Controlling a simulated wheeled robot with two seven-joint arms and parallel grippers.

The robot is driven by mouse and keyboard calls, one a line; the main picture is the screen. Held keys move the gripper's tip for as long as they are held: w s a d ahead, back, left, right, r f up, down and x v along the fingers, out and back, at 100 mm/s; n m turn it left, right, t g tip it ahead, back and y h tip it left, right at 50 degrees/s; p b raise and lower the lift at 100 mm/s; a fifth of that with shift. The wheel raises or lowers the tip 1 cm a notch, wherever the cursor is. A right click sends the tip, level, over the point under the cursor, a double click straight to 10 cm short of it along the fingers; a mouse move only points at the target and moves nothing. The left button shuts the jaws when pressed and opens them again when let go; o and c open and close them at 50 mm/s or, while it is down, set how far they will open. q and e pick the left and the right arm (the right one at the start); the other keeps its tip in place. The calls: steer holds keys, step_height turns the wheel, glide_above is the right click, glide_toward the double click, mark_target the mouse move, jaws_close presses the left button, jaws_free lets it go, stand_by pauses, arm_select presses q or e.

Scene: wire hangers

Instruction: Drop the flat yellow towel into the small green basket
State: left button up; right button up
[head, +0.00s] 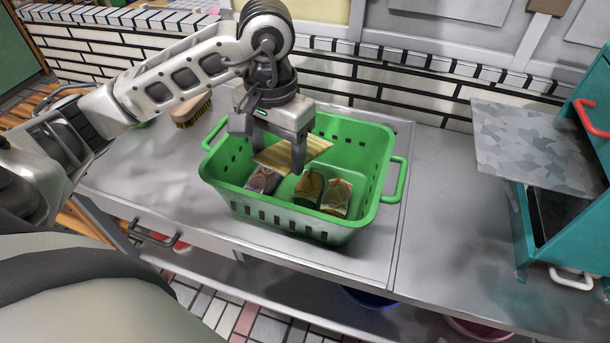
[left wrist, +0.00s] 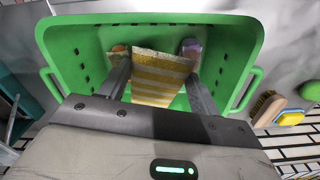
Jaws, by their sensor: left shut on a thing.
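The flat yellow towel, with pale stripes (head: 315,147), is between the fingers of my left gripper (head: 279,155). The gripper is shut on it and points down inside the green basket (head: 240,199). In the left wrist view the towel (left wrist: 160,85) spans the space between the two fingers, with the basket (left wrist: 66,62) around it. The towel looks tilted and below the rim level; whether it touches the contents is unclear. Several small packets lie on the basket floor, including a reddish one (head: 263,180) and an orange and green one (head: 337,197). My right gripper is not in view.
The basket stands on a grey metal counter (head: 445,200), clear to its right. A brush (head: 194,111) lies behind it at left. A teal cabinet (head: 520,235) with a grey patterned panel (head: 535,145) stands at right. A tiled wall is behind.

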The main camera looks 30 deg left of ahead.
arm_select(q)
steer(key=o, duration=1.1)
step_height(320, 180, up, 16)
steer(key=p, duration=0.3)
steer(key=shift+p, duration=0.35)
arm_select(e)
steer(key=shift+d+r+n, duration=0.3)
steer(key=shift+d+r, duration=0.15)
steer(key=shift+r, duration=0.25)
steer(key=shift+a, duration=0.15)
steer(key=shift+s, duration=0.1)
